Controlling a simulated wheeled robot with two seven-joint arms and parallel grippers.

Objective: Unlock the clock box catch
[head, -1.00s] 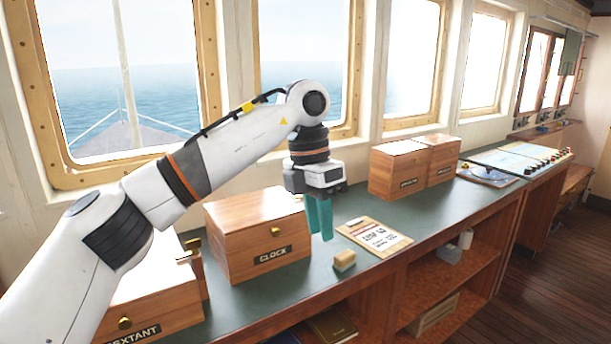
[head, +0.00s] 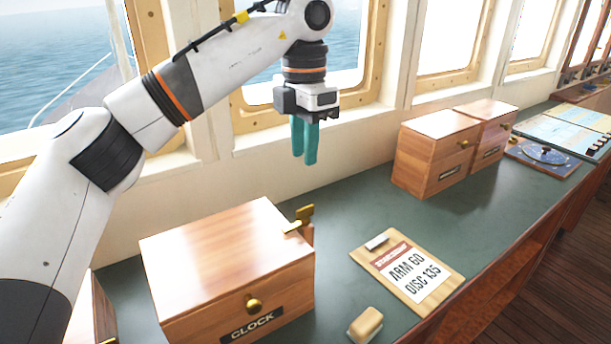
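The wooden clock box (head: 220,245) stands on the green counter at lower left, its lid closed. A round brass knob (head: 254,305) sits on its front above the CLOCK label (head: 252,323). A brass catch-like lever (head: 301,218) stands at its right side near the back; I cannot tell its exact setting. My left gripper (head: 304,160) points down with teal fingers close together and nothing visible between them. It appears above and beyond the lever, apart from the box. My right gripper is not in view.
A clipboard (head: 408,272) reading ARM 60, DISC 135 lies right of the box. A small tan block (head: 365,325) lies in front of it. Two wooden boxes (head: 436,150) stand farther back by the windows. Green counter (head: 350,205) is clear between them and the clock box.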

